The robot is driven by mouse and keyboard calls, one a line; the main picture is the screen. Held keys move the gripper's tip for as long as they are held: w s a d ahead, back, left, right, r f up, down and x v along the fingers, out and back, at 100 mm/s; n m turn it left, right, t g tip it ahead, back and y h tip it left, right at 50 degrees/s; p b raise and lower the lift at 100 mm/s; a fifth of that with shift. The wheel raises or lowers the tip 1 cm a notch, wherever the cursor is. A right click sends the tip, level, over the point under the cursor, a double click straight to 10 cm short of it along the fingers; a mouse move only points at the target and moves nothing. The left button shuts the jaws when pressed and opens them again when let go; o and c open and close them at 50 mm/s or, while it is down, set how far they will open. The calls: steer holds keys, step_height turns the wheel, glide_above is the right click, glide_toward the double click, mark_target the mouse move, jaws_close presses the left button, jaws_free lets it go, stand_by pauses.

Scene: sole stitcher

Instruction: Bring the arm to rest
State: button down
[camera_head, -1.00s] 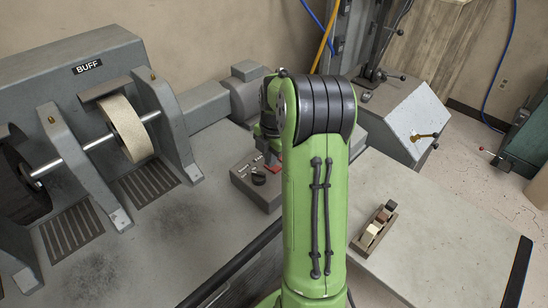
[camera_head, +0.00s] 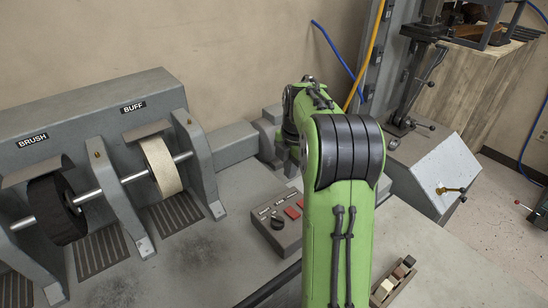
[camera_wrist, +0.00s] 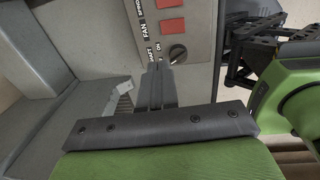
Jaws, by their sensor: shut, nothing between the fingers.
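My green arm rises in front of the bench in the head view, with its forearm reaching back behind a black-banded elbow. In the wrist view my gripper (camera_wrist: 158,84) shows as two grey fingers close together with nothing between them. The fingers appear over or beside the control box (camera_wrist: 200,14), which has red buttons (camera_wrist: 172,27) and a black knob (camera_wrist: 178,53). I cannot tell how far they are from it. The control box also shows in the head view (camera_head: 284,236), left of my arm.
The grinding machine has a black brush wheel (camera_head: 58,208) and a pale buff wheel (camera_head: 161,166) at left. A small holder with blocks (camera_head: 393,283) lies right of my arm. A grey sloped box (camera_head: 440,178) and a drill-like column (camera_head: 413,85) stand at the back right.

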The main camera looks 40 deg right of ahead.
steer(key=s+a+r+m+t+p, duration=0.1)
steer(key=s+a+r+m, duration=0.2)
steer(key=a, duration=0.3)
steer(key=s+a+r+m+h, duration=0.1)
steer(key=s+a+r+m, duration=0.2)
steer(key=a+r, duration=0.15)
steer(key=s+a+r+m+t+p, duration=0.1)
steer(key=s+a+r+m, duration=0.25)
steer(key=a, duration=0.25)
steer(key=s+a+f+m+t, duration=0.1)
steer(key=s+a+m, duration=0.2)
steer(key=s, duration=0.3)
steer(key=s+a+f+m+t+y, duration=0.1)
steer(key=s+a+f+m, duration=0.1)
steer(key=s+m, duration=0.3)
steer(key=shift+s+a+m+t+p, duration=0.3)
steer(key=shift+s+a+m, duration=0.1)
steer(key=shift+a, duration=0.35)
